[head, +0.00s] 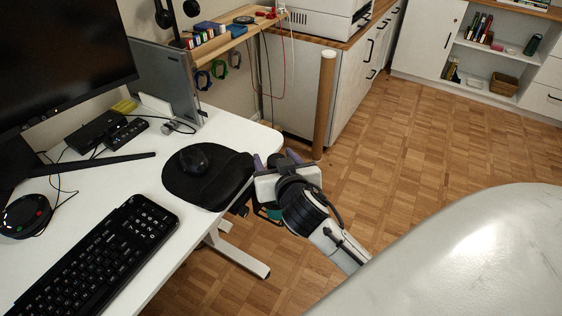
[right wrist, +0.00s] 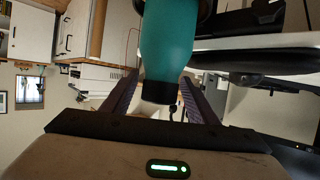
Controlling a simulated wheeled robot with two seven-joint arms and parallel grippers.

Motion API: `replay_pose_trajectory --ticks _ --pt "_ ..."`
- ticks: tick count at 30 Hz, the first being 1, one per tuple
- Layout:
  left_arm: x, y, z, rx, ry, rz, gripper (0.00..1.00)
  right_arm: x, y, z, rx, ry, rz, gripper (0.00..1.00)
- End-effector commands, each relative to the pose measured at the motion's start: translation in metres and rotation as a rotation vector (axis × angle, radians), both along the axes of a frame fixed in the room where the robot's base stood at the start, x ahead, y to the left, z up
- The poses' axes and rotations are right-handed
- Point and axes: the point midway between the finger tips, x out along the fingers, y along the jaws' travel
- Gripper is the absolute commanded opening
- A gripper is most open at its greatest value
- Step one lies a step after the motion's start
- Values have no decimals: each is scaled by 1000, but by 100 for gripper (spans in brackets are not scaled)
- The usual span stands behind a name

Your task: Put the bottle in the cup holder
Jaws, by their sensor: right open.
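The teal bottle (right wrist: 168,40) with a black cap (right wrist: 160,93) shows in the right wrist view, its cap end between my right gripper's fingers (right wrist: 158,88). The fingers are open, with a gap on each side of the cap. In the head view my right gripper (head: 276,161) is just off the desk's right edge, and a bit of the teal bottle (head: 270,213) shows below it. Dark parts, probably the cup holder (right wrist: 205,10), flank the bottle's far end; I cannot tell how fully it sits inside. My left gripper is not in view.
The white desk (head: 120,180) holds a keyboard (head: 98,255), a mouse (head: 194,158) on a black pad (head: 222,180), and a monitor (head: 60,60). A cardboard tube (head: 324,105) stands by the cabinet. The wooden floor (head: 430,140) on the right is clear.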

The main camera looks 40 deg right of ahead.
Motion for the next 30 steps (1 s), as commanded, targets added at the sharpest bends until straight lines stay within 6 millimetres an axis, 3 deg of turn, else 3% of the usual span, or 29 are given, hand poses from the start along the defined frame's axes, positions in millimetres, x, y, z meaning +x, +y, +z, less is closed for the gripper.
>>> replay_pose_trajectory --ticks 9,16,18,20,23,27,30 --pt "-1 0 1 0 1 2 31 -60 24 26 5 1 -2 54" --pt "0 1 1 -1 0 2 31 -84 35 37 2 1 0 54" --pt "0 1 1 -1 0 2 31 -87 39 31 0 17 19 54" --pt "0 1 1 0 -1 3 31 -90 50 12 -3 56 70 54" --pt "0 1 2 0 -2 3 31 -104 80 -44 -2 165 223 54" --pt "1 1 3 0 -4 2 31 -148 125 -130 37 305 450 54" --pt "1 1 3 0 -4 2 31 -183 144 -172 75 363 553 54"
